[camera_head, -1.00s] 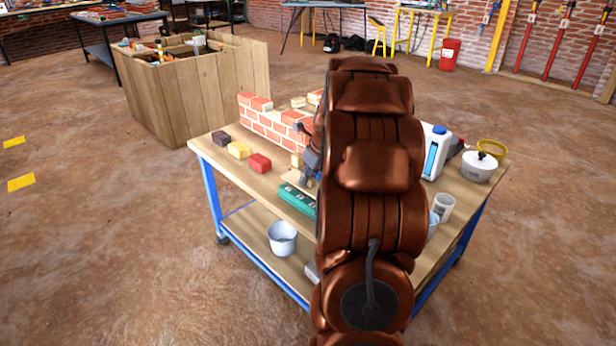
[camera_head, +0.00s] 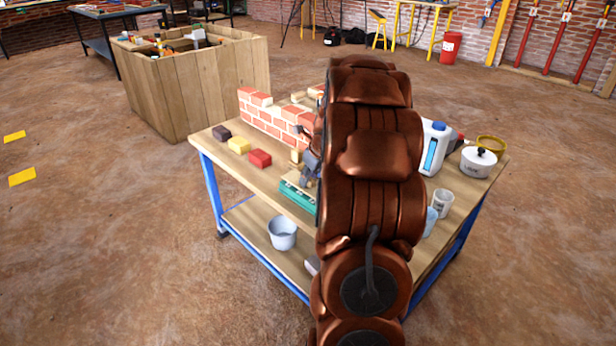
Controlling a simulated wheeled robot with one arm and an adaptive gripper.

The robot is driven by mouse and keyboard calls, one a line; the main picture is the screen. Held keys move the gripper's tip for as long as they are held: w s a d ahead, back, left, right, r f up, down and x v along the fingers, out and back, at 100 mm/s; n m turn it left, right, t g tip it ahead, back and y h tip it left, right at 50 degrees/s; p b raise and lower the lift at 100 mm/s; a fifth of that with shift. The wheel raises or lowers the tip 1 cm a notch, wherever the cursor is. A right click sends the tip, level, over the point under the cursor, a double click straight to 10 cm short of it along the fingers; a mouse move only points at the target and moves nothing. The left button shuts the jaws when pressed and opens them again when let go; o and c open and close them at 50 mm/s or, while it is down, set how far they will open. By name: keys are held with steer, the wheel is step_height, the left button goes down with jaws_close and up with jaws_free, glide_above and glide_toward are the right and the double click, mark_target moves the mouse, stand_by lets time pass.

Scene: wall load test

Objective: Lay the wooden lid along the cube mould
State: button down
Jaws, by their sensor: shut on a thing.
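The teal cube mould (camera_head: 297,199) lies on the workbench, left of my arm, which hides its right part. The wooden lid (camera_head: 291,177) is a thin pale strip at the mould's upper edge, mostly hidden. I cannot tell whether it touches the mould. My gripper (camera_head: 309,180) is small and dark here, partly behind my own arm, pointing down over the mould. It is shut on the lid.
A red brick wall (camera_head: 268,117) stands behind the mould. Dark, yellow and red (camera_head: 260,158) blocks lie to its left. Right of my arm stand a white-blue jug (camera_head: 433,150), a white pot (camera_head: 478,162) and clear cups (camera_head: 442,204). A bucket (camera_head: 282,233) stands on the lower shelf.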

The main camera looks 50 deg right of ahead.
steer(key=shift+f, duration=0.25)
steer(key=c, duration=1)
jaws_free()
steer(key=v, duration=1.1)
steer(key=shift+s+r, duration=0.25)
steer(key=shift+r, duration=0.1)
steer(key=shift+a+r, duration=0.1)
